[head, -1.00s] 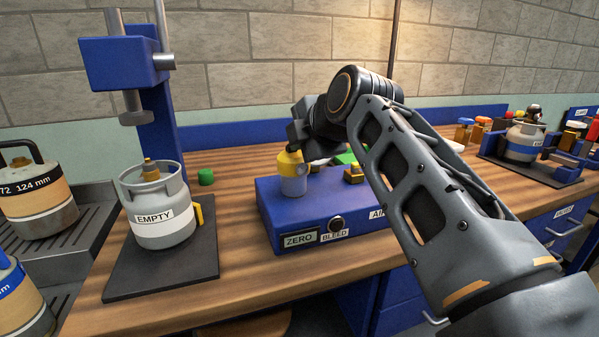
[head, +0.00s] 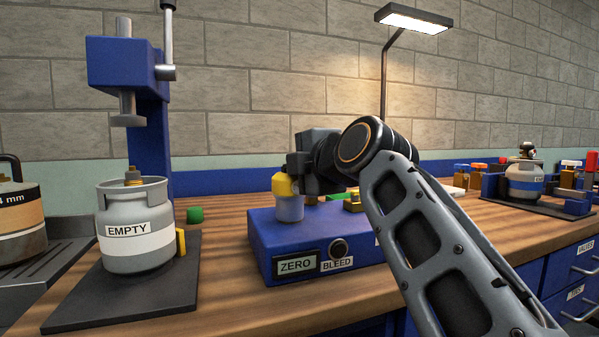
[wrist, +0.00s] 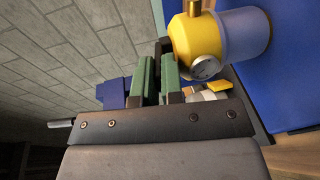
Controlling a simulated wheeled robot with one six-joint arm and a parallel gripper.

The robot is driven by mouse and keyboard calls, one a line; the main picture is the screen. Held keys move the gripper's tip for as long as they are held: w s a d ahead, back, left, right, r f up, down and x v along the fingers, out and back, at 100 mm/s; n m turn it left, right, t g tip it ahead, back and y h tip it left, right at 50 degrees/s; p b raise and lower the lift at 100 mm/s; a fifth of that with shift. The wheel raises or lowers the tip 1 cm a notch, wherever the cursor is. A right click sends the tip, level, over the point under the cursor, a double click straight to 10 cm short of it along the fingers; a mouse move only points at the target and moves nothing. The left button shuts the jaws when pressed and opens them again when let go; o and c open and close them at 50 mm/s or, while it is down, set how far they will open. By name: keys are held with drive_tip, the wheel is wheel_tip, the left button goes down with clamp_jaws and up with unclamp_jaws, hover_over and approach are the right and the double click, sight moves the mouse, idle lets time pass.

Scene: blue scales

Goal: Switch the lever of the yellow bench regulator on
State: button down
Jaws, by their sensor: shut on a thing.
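The yellow bench regulator (head: 283,186) has a yellow top and a grey bowl and stands upright on the blue box (head: 262,235). In the wrist view the regulator (wrist: 235,38) fills the upper right, with a round gauge (wrist: 207,67) facing me. My gripper (head: 296,166) is at the top of the regulator, just behind and to its right. In the wrist view the green-padded fingers of my gripper (wrist: 156,76) are close together beside the yellow body. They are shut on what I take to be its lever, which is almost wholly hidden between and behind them.
A grey cylinder marked EMPTY (head: 133,228) stands on a dark mat left of the box, before a blue press (head: 155,135). A green cap (head: 195,214) lies between. A brass fitting (head: 354,205) shows behind my arm. Clear wood (head: 220,280) lies in front.

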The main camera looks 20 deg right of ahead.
drive_tip(key=shift+f, duration=0.1)
drive_tip(key=c, duration=1.4)
unclamp_jaws()
drive_tip(key=shift+o, duration=0.8)
drive_tip(key=shift+w+f, duration=0.1)
